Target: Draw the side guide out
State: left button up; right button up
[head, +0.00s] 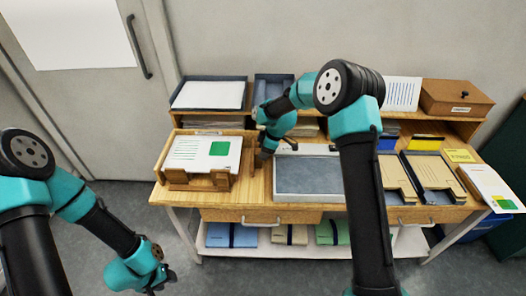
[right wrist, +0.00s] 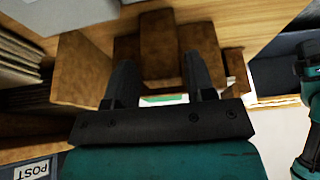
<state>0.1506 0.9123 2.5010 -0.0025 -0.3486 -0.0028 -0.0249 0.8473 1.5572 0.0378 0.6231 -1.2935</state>
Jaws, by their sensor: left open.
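A wooden paper tray (head: 160,165) with brown wooden guides (head: 222,181) at its front stands on the left of the table. A white sheet (head: 190,150) with a green square lies in it. My right gripper (head: 263,157) is low, beside the tray's right side. In the right wrist view, the fingers (right wrist: 158,72) are spread apart with brown wooden blocks (right wrist: 158,45) between and beyond them. I cannot tell whether they touch the wood, or which block is the side guide. My left gripper (head: 166,278) is open and empty, low in front of the table.
A grey shallow tray (head: 310,196) lies right of my right gripper. Further right are folders (head: 435,172). Behind stand a paper tray (head: 209,80) and a wooden box (head: 455,97). A drawer handle (head: 262,221) juts from the table front.

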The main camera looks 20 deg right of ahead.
jog(key=o, duration=0.3)
jog(key=shift+a, duration=0.1)
jog(key=v, duration=1.7)
jog(key=shift+r, duration=0.15)
jog(key=shift+s, duration=0.15)
